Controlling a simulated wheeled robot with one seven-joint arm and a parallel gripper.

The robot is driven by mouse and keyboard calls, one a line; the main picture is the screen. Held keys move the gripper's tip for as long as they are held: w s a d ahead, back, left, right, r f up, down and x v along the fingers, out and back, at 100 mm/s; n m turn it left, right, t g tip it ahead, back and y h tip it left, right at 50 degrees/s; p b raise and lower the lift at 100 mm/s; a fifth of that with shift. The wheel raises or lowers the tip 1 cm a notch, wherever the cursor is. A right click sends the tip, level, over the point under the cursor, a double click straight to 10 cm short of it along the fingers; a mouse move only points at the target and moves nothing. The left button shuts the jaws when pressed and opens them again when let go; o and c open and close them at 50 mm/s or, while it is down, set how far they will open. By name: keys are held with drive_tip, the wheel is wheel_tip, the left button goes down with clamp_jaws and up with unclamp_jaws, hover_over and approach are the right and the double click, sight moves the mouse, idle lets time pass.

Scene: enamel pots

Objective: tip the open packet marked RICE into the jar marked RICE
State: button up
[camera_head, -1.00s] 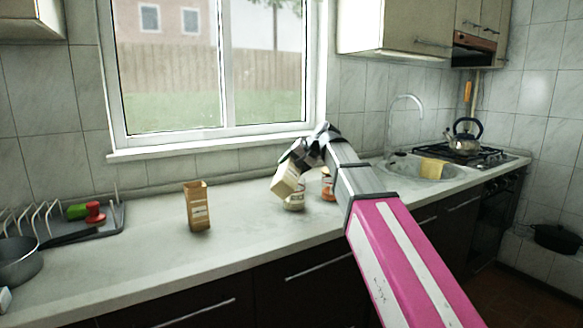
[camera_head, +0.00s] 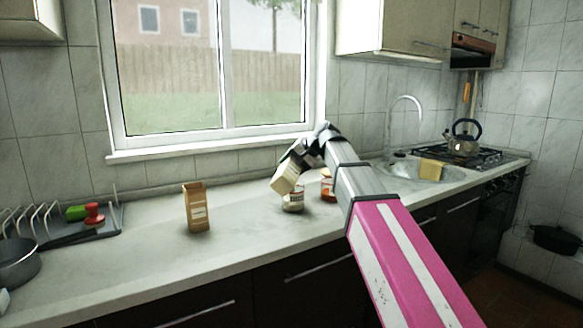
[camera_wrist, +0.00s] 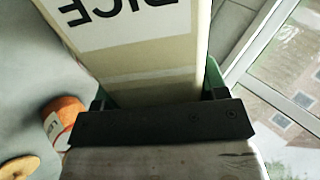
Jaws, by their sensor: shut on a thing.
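My gripper (camera_head: 303,155) is shut on a cream packet (camera_head: 285,179) and holds it tilted, its lower end over a small glass jar (camera_head: 293,203). In the wrist view the packet (camera_wrist: 140,45) fills the upper middle, with RICE on its white label upside down. The green fingers of my gripper (camera_wrist: 158,88) sit on either side of it. The jar stands on the counter with pale contents and a label too small to read. The packet's mouth and any falling grains cannot be made out.
An orange-filled jar (camera_head: 327,190) stands just right of the pale jar; it also shows in the wrist view (camera_wrist: 64,114), near a round wooden lid (camera_wrist: 19,169). A brown open packet (camera_head: 196,207) stands to the left. Counter between is clear.

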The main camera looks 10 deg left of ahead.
drive_tip(key=shift+w+r, duration=0.1)
drive_tip(key=shift+w, duration=0.15)
drive_tip(key=shift+w+m+g, duration=0.4)
drive_tip(key=shift+m+g, duration=0.2)
drive_tip(key=shift+g, duration=0.6)
drive_tip(key=shift+w+d+m+g+y, duration=0.15)
drive_tip(key=shift+m+g, duration=0.1)
drive_tip(key=shift+g, duration=0.2)
drive_tip(key=shift+w+a+m+g+y, duration=0.1)
drive_tip(key=shift+w+m+g, duration=0.15)
drive_tip(key=shift+g, duration=0.25)
drive_tip(key=shift+w+d+m+g+y, duration=0.1)
drive_tip(key=shift+m+g, duration=0.2)
drive_tip(key=shift+g, duration=0.15)
drive_tip(key=n+t, duration=0.1)
drive_tip(key=t, duration=0.2)
drive_tip(key=shift+s+r+n, duration=0.2)
drive_tip(key=shift+r+n, duration=0.2)
drive_tip(key=shift+w+r+t, duration=0.15)
drive_tip(key=shift+w+t, duration=0.05)
drive_tip(key=shift+t, duration=0.3)
